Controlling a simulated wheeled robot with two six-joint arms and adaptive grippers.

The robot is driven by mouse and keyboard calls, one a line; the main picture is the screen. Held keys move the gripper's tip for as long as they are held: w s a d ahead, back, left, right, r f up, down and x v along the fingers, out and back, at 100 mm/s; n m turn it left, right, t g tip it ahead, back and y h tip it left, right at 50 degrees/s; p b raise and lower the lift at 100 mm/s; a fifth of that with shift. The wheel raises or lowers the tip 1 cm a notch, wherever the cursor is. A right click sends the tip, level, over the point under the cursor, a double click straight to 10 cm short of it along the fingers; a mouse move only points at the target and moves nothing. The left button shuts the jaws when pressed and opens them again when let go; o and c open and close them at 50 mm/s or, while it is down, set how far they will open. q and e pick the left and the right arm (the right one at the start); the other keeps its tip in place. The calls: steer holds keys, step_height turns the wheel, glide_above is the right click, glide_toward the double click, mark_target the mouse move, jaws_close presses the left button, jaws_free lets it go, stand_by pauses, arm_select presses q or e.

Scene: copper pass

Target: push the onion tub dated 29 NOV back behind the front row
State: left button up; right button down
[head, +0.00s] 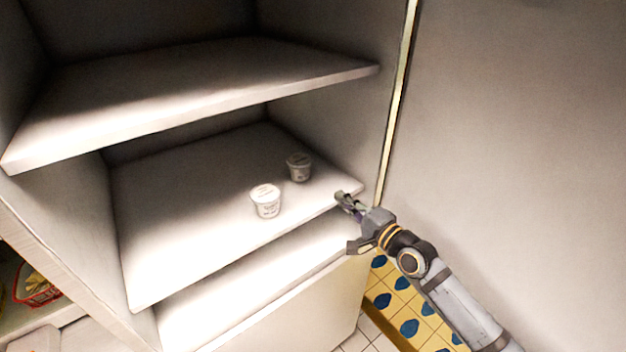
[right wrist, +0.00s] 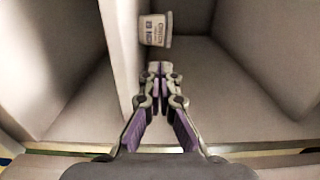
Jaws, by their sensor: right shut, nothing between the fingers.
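Two small white lidded tubs stand upright on the middle shelf. One tub (head: 266,202) is nearer the front edge, left of my right gripper. The other tub (head: 299,168) stands farther back and to the right, in shade. Their dates are too small to read in the head view. My right gripper (head: 345,198) is shut and empty at the right end of the shelf's front edge, apart from both tubs. In the right wrist view one tub (right wrist: 155,30) shows sideways beyond the closed fingertips (right wrist: 160,68); its label seems to read onion, its date unclear. My left gripper is out of view.
The middle shelf (head: 180,235) is otherwise bare, with free room behind and left of the tubs. An upper shelf (head: 200,95) hangs above it. The unit's right wall (head: 335,130) is close to the rear tub. A red basket (head: 38,292) is at lower left.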

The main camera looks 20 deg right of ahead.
steer(key=b, duration=0.3)
glide_toward(306, 171)
steer(key=shift+w+a+f, duration=0.15)
steer(key=shift+w+a, duration=0.25)
steer(key=shift+w, duration=0.05)
steer(key=b+x, duration=0.1)
steer(key=x, duration=0.1)
steer(key=b+x, duration=0.1)
steer(key=x, duration=0.2)
steer(key=shift+d, duration=0.25)
steer(key=shift+w+a+b, duration=0.25)
steer(key=shift+w+b, duration=0.1)
steer(key=shift+w, duration=0.1)
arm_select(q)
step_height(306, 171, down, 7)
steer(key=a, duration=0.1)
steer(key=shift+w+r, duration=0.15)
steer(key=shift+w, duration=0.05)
